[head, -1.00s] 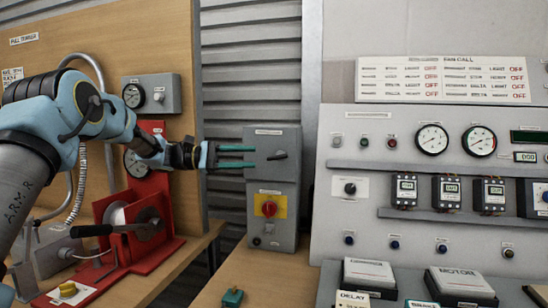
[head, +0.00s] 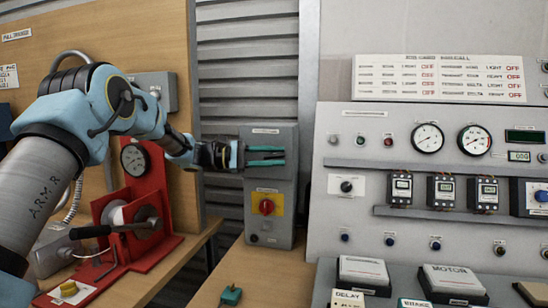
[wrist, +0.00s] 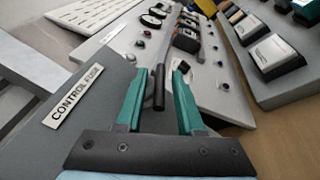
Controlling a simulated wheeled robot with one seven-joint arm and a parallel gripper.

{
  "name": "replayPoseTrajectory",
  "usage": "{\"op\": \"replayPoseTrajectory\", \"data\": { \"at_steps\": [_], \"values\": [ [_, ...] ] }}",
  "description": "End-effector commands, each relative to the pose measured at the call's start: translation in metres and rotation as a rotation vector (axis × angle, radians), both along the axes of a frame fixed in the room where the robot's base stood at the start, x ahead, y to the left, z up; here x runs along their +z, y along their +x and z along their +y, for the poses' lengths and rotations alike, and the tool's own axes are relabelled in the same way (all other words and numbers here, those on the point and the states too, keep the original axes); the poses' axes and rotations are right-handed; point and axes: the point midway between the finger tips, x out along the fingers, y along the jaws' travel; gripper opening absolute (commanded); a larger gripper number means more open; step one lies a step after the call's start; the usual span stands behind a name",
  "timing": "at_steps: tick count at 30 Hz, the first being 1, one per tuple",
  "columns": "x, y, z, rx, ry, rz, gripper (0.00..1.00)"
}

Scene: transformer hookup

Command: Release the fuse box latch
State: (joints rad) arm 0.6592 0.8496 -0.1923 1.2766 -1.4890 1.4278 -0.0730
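The fuse box is a tall grey box (head: 256,180) on the slatted wall, centre of the head view. In the wrist view its grey face (wrist: 50,80) carries a label reading "CONTROL FUSE" (wrist: 76,97). My gripper (head: 283,155) reaches across the upper part of the box from the left. Its teal fingers are apart. The latch, a black handle (wrist: 158,88), lies between the fingers in the wrist view, nearer the left finger, with a gap to the right one. In the head view the fingers mostly hide the latch.
A red switch on a yellow plate (head: 266,206) sits low on the box. The grey control panel (head: 420,230) with gauges and meters stands close to the right. A red winch (head: 130,230) is on the bench at left. A small teal object (head: 231,296) lies on the bench.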

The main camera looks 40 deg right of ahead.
Motion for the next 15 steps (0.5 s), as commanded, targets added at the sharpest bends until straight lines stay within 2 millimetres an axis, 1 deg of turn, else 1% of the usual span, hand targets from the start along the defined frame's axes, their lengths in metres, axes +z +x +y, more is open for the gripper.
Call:
{"op": "replayPoseTrajectory", "data": {
  "at_steps": [1,9,15],
  "values": [
    [0.0001,0.0001,0.0000,0.000,0.000,0.000,0.30],
    [0.0002,0.0002,0.0001,0.000,0.000,0.000,0.00],
    [0.0001,0.0002,0.0002,0.000,0.000,0.000,0.00]
  ]
}}
